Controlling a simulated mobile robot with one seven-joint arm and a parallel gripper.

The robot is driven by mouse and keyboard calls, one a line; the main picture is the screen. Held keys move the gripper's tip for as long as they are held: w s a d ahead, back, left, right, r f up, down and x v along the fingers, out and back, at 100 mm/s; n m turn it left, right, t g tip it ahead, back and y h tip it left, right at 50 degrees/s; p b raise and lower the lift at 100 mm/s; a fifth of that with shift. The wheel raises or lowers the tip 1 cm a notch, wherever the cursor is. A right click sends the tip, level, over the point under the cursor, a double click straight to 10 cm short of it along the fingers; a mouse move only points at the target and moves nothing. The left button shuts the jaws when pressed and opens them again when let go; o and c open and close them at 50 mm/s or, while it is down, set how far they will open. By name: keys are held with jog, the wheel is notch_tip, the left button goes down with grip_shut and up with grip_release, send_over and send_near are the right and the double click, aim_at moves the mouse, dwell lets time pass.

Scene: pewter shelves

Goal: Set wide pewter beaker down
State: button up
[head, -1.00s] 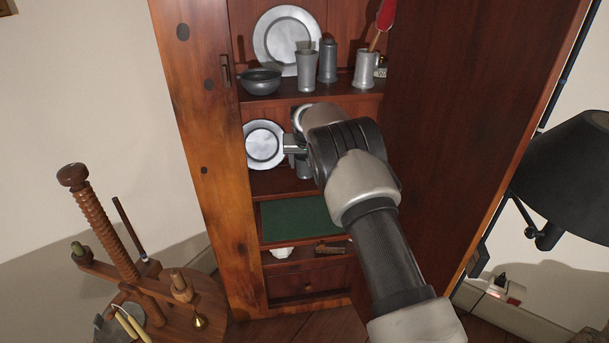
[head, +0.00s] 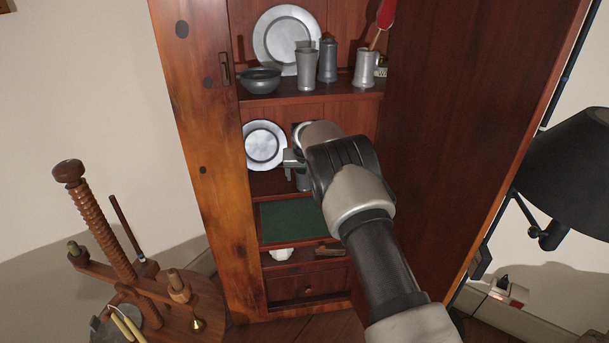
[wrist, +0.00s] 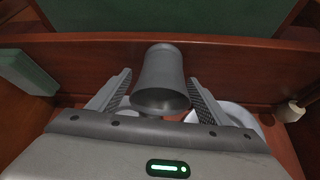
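The wide pewter beaker (wrist: 160,78) is a grey, flared vessel between the two fingers of my gripper (wrist: 159,82) in the wrist view. My gripper appears shut on it, with a finger close along each side.
A pewter plate (head: 264,145) leans left of my gripper on the same shelf. The upper shelf holds a bowl (head: 260,80), a large plate (head: 286,32) and several tankards. The open cabinet door (head: 470,110) stands to the right.

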jog(key=shift+r, duration=0.35)
jog(key=d+p+v, duration=0.1)
jog(key=d+v, duration=0.1)
jog(key=v, duration=1)
jog(key=d+p+v, duration=0.1)
jog(key=d+v, duration=0.2)
jog(key=v, duration=0.8)
jog(key=s+d+r, duration=0.5)
jog(key=s+r, duration=0.5)
jog(key=s, duration=0.4)
jog(key=s+d, duration=0.3)
jog(key=s, duration=1.1)
jog(key=s+d, duration=0.2)
jog(key=s, duration=1.2)
jog(key=shift+d+f+m, duration=0.3)
jog(key=shift+d+f, duration=0.1)
jog(key=shift+f, duration=0.05)
